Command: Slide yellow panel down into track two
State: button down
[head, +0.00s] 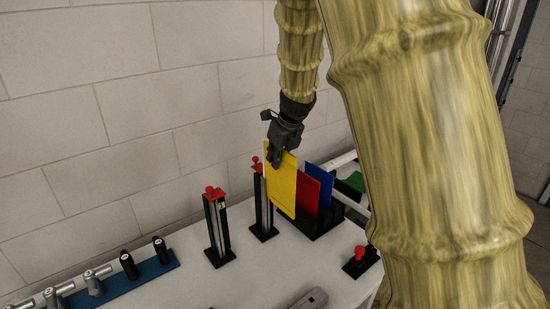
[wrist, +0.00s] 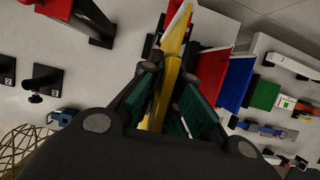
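The yellow panel (head: 281,184) is upright in the head view, held at its top edge by my gripper (head: 278,155). In the wrist view the yellow panel (wrist: 173,65) runs between the two dark green finger pads of my gripper (wrist: 172,95). A black track post with a red knob (head: 263,205) stands just left of the panel. Another such post (head: 217,228), with a small white mark, stands further left. Whether the panel's lower edge touches anything is unclear. Which post is track two cannot be read in the head view.
A red panel (head: 308,195) and a blue panel (head: 319,183) stand in a black rack (head: 318,226) right behind the yellow one. A red-knobbed block (head: 360,259) is at the right. A blue strip with black handles (head: 146,271) lies at left.

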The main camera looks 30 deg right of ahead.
aim_at(276, 200)
jog(key=shift+f+b, duration=5.65)
jog(key=shift+f, duration=2.3)
jog(key=c, duration=1.6)
grip_release()
jog(key=shift+r, duration=0.1)
jog(key=shift+o, duration=0.2)
jog(key=shift+r, duration=0.1)
jog(key=v, duration=1.1)
jog(key=shift+s+r, duration=0.15)
jog(key=shift+r, duration=0.25)
